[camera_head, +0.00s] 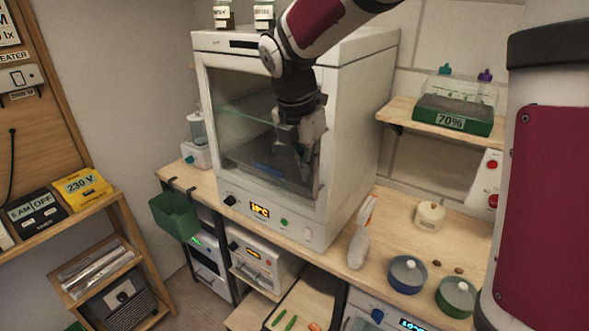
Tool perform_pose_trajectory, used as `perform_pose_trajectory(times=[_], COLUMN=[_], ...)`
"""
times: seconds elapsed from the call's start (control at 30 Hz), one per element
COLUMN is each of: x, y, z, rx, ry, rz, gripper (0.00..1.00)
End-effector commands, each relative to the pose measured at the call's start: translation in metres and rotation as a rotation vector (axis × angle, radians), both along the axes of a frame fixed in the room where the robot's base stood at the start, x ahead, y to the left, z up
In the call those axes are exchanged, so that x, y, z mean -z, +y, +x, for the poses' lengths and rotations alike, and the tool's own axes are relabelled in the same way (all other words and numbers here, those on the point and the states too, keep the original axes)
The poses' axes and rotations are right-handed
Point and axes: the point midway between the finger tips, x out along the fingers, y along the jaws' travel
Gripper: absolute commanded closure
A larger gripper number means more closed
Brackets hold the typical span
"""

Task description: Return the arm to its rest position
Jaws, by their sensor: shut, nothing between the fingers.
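My gripper (303,158) hangs at the end of my arm, pointing down, in front of the glass door of the white cabinet (352,120). It is shut and nothing shows between its fingers. My dark red arm link reaches in from the top of the picture and passes over the cabinet's front top edge. The gripper hides part of the door's right side. I cannot tell whether the fingers touch the door.
The wooden bench (335,255) holds a spray bottle (361,240), a blue-rimmed pot (407,274), a green-rimmed pot (456,297) and a white container (429,215). A wall shelf (400,112) bears a green tray (455,114). A green bin (174,215) hangs at the bench's left end.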

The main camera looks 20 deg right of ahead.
Motion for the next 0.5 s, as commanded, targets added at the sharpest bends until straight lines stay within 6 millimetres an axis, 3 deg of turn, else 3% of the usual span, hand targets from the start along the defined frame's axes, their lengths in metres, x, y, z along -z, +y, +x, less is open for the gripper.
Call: perform_pose_trajectory(times=[0.2, 0.5], x=[-0.039, -0.064], y=[0.007, 0.009], z=[-0.006, -0.016], rx=[-0.001, 0.036], ry=[-0.001, -0.011], rz=[0.001, 0.009], gripper=[1.0, 1.0])
